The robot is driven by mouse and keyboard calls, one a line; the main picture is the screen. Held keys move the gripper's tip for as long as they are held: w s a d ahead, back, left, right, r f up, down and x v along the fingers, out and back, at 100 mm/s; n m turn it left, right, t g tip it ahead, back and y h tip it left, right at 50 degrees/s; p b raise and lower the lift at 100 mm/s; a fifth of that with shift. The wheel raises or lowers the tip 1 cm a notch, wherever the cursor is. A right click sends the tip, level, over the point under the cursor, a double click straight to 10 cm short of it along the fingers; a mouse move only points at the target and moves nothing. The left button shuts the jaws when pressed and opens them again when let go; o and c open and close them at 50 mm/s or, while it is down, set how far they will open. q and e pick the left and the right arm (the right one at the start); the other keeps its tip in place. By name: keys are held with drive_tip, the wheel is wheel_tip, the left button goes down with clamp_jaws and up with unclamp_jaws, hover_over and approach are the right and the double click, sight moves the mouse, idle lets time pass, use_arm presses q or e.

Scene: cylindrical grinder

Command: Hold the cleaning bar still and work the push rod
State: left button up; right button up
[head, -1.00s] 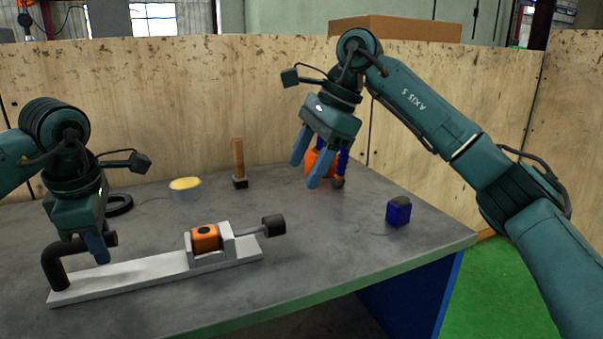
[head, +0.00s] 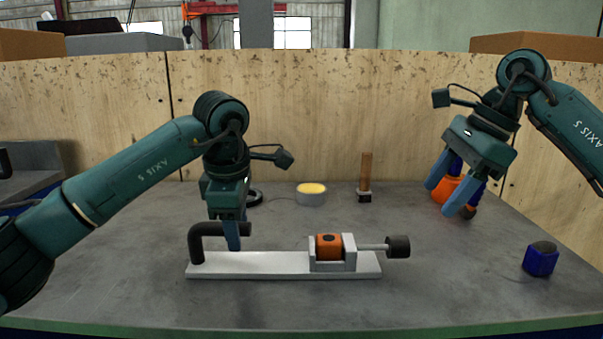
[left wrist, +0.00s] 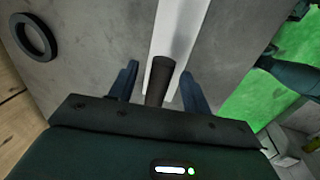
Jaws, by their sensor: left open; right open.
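The cleaning bar (head: 250,266) is a long pale bar lying flat on the table, with a black bent handle (head: 197,245) at its left end. Near its right end a pale bracket holds an orange block (head: 329,247). The push rod (head: 372,247) sticks out to the right of the bracket and ends in a black knob (head: 398,246). My left gripper (head: 229,241) points down at the handle, open. In the left wrist view its fingers (left wrist: 159,72) stand on either side of the dark handle (left wrist: 159,82). My right gripper (head: 446,198) is open, above and right of the knob.
Behind the bar are a yellow-topped round tin (head: 311,194), a wooden-handled tool (head: 365,178) and a black ring (left wrist: 35,36). An orange and blue object (head: 450,189) is partly hidden behind my right gripper. A blue pot (head: 541,259) stands right. The front table is clear.

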use_arm(q)
wheel_tip(320, 180, up, 11)
drive_tip(key=s, duration=0.2)
drive_tip(key=shift+f, duration=0.15)
drive_tip(key=shift+s, duration=0.2)
